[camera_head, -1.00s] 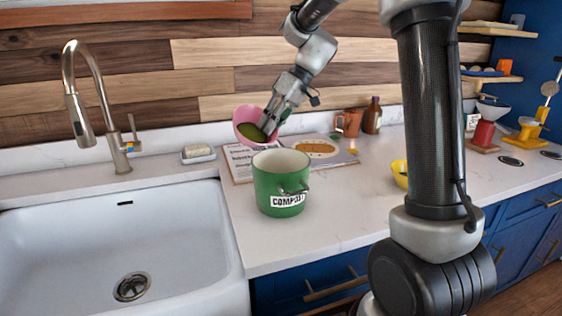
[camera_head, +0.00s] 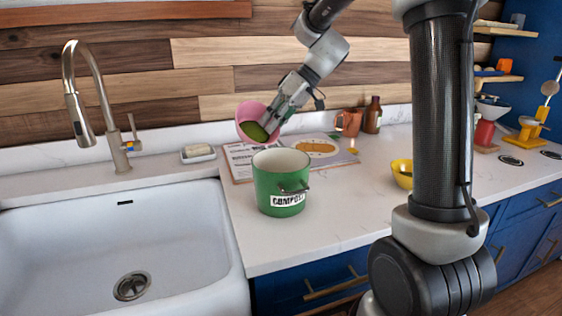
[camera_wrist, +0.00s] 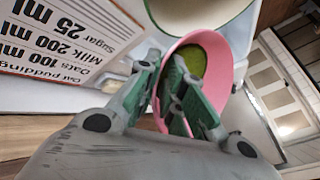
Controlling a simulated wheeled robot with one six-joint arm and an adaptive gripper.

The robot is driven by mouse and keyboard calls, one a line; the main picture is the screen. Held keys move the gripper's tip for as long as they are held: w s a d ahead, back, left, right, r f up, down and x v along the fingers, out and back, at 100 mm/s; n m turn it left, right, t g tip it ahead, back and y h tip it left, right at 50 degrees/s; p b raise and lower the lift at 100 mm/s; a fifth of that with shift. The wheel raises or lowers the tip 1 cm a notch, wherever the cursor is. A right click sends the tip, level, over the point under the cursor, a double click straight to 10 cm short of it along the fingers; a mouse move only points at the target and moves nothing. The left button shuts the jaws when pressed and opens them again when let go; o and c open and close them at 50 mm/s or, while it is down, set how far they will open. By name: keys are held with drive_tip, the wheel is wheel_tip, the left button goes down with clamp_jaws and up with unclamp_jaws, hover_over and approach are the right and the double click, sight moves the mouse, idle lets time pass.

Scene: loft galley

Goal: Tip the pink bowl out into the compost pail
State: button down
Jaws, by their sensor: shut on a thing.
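The pink bowl (camera_head: 246,112) is tilted above and just behind the green compost pail (camera_head: 268,190), with its opening facing the camera in the head view. Green contents (camera_head: 256,132) show inside it. My gripper (camera_head: 279,112) is shut on the bowl's rim at its right side. In the wrist view the bowl (camera_wrist: 228,75) shows with the green contents (camera_wrist: 194,60) between and beyond my fingers. The pail's pale rim (camera_wrist: 190,12) shows at the top of the wrist view. The pail stands upright on the counter; its inner bottom is hidden.
A white sink (camera_head: 110,235) with a tall faucet (camera_head: 95,105) lies left of the pail. A recipe board (camera_head: 240,160) lies behind it. A yellow bowl (camera_head: 402,172), a copper mug (camera_head: 348,123) and a brown bottle (camera_head: 373,115) stand to the right.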

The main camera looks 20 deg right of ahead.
drive_tip(key=shift+s+d+r+t+y, duration=0.2)
drive_tip(key=shift+r+t+y, duration=0.15)
drive_tip(key=shift+t, duration=0.25)
idle(0.4)
drive_tip(key=shift+s+d+f+n+t+y, duration=0.1)
drive_tip(key=shift+s+f+n+t+y, duration=0.2)
drive_tip(key=shift+f+n+t+y, duration=0.25)
idle(0.5)
drive_tip(key=shift+s+d+r+t+y+p, duration=0.25)
drive_tip(key=shift+s+t+y+p, duration=0.1)
drive_tip(key=shift+t+y, duration=0.25)
idle(0.7)
drive_tip(key=shift+s+d+r+n+t+y+p, duration=0.1)
drive_tip(key=shift+s+d+n+t+y+p, duration=0.15)
drive_tip(key=shift+s+d+t, duration=0.15)
drive_tip(key=shift+s+d+r+n+t+y+p, duration=0.15)
drive_tip(key=shift+s+n+t, duration=0.1)
drive_tip(key=shift+s, duration=0.25)
idle(0.5)
drive_tip(key=shift+s+d+r+n+t+y, duration=0.1)
drive_tip(key=shift+s+d+n+t+y, duration=0.2)
drive_tip(key=shift+s+n+t+y, duration=0.5)
idle(1.6)
